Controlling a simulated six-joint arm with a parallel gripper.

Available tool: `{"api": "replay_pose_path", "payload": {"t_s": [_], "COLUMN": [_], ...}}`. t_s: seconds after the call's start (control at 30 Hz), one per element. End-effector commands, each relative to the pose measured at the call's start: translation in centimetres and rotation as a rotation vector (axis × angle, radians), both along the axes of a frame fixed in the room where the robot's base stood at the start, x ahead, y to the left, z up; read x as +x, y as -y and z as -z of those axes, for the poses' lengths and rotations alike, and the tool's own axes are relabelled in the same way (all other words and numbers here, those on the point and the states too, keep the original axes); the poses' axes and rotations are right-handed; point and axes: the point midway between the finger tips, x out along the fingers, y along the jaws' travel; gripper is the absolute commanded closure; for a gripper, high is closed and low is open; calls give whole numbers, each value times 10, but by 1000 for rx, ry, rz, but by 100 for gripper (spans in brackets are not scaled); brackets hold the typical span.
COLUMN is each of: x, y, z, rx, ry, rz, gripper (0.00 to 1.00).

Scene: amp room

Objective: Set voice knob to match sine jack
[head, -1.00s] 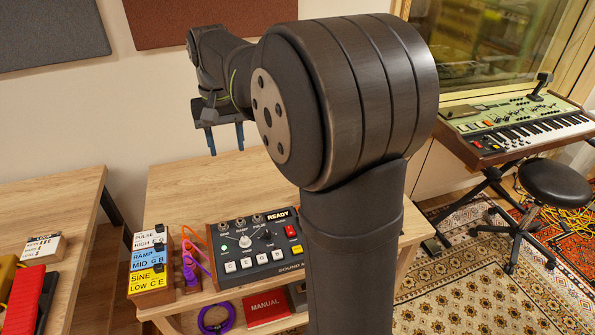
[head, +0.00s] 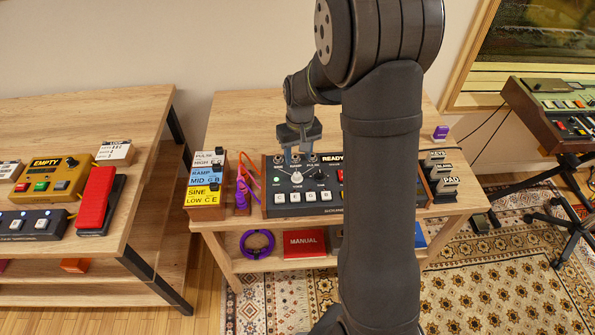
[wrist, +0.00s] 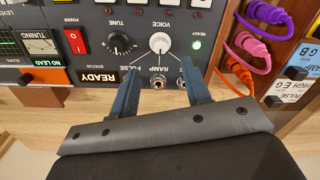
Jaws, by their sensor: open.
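The white voice knob (wrist: 160,43) sits on a dark synth panel (head: 283,211), right of the black tune knob (wrist: 119,42) in the upside-down wrist view. Its pointer direction is too small to tell. The ramp jack (wrist: 158,82) shows empty between my fingers; another jack (wrist: 183,84) is partly behind the right finger, its label hidden. My gripper (wrist: 158,72) is open and empty, with its fingertips just short of the knob and to either side. In the head view my gripper (head: 300,157) hangs over the back of the panel. The sine card (head: 202,197) reads LOW C E.
Purple and orange cables (head: 243,185) stand between the cards and the panel. A red power switch (wrist: 75,41) and READY display (wrist: 97,77) are on the panel. A red manual (head: 304,244) lies on the shelf below.

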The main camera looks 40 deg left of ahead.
Motion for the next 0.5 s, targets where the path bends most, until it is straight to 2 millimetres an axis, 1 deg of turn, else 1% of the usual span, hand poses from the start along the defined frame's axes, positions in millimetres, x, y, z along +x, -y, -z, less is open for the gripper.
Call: {"api": "replay_pose_path", "payload": {"t_s": [0.03, 0.2, 0.33, 0.5], "x": [-1, -2, -2, -2], "y": [0, 0, -1, -1], "z": [13, 46, 65, 77], "rx": [-4, -2, -2, 0], "ry": [-3, -2, -1, 0], "rz": [0, 0, 0, 0], "gripper": [56, 56, 56, 56]}}
